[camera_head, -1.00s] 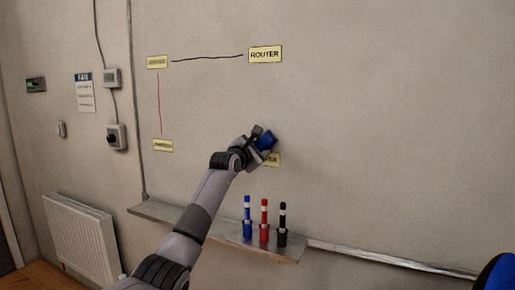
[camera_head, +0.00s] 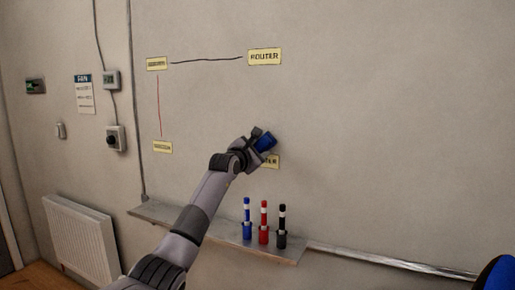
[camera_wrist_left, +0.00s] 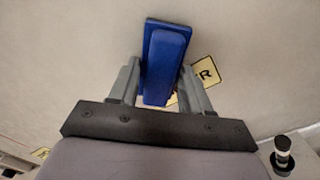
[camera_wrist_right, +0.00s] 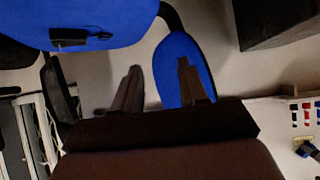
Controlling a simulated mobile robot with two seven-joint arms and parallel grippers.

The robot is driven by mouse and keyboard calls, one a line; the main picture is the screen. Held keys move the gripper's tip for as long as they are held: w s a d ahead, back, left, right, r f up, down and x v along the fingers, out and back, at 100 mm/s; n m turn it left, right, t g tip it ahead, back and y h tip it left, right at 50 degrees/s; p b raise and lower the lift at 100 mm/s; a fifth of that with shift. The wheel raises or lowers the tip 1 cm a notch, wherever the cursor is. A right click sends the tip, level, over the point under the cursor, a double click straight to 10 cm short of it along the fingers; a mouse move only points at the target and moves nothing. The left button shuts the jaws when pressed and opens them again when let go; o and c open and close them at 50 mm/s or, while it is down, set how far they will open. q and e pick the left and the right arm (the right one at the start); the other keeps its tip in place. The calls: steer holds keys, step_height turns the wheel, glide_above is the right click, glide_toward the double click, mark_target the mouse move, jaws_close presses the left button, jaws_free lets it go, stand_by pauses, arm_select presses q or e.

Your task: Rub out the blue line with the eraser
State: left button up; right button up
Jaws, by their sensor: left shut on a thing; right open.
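My left gripper (camera_head: 259,139) is shut on a blue eraser (camera_head: 268,141) in front of the board, just above a yellow label (camera_head: 273,161) that it partly covers. In the left wrist view the eraser (camera_wrist_left: 165,60) sits between the two fingers, its long side pointing away from the wrist. I cannot tell whether it touches the board. No blue line shows; part of the board is hidden behind the gripper. A black line (camera_head: 207,60) and a red line (camera_head: 159,107) are on the board. My right gripper (camera_wrist_right: 160,75) is open and empty, away from the board.
A ledge (camera_head: 180,221) below holds a blue marker (camera_head: 247,210), a red marker (camera_head: 264,212) and a black marker (camera_head: 282,216). The ROUTER label (camera_head: 265,56) is above. A blue chair (camera_wrist_right: 180,65) is behind the right gripper. The board's right side is clear.

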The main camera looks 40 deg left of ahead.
arm_select(q)
steer(key=shift+s+f, duration=0.1)
steer(key=shift+b+v, duration=1.2)
steer(key=shift+v, duration=1.7)
steer(key=shift+b+v, duration=0.8)
steer(key=shift+v, duration=0.65)
